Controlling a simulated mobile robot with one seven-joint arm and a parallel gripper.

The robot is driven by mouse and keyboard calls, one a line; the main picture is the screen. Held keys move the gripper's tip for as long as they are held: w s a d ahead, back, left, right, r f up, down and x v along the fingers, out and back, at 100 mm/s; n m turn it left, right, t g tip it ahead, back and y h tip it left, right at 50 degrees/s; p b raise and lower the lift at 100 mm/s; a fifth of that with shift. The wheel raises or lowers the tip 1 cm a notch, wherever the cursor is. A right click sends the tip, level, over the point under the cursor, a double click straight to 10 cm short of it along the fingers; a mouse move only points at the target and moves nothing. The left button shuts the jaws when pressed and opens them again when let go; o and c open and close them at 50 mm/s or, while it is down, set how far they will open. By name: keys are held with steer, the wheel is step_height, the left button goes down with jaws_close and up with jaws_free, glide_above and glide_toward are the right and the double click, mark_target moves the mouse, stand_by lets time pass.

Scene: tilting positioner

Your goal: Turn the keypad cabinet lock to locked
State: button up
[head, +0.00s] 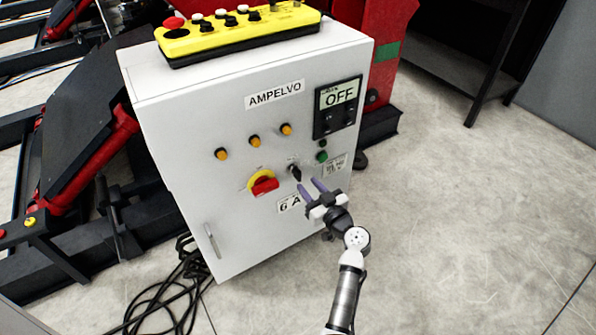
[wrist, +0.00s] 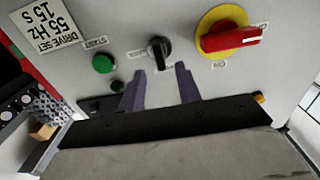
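A small black rotary knob (head: 295,172) with a pale ring is on the cabinet's front, right of the red-and-yellow switch. It also shows in the wrist view (wrist: 158,49), with small blurred labels around it. I cannot read which position it is in, and I see no lock clearly marked as such. The white cabinet (head: 225,125) bears the label AMPELVO. My gripper (head: 308,184) is open and empty, its two purple fingers pointing at the panel just below the knob. In the wrist view the fingers (wrist: 159,70) are apart, with the knob just beyond their tips, seemingly untouched.
The red handle on a yellow plate (head: 263,184) is left of the knob. A green button (head: 322,156) and a display reading OFF (head: 338,97) are to the right. A door handle (head: 211,240) is lower left. Black cables (head: 165,300) lie on the floor; floor at right is clear.

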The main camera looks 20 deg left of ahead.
mark_target(300, 177)
steer(key=p+x, duration=0.1)
steer(key=x, duration=0.5)
steer(key=shift+w+a, duration=0.2)
steer(key=shift+a, duration=0.15)
jaws_close()
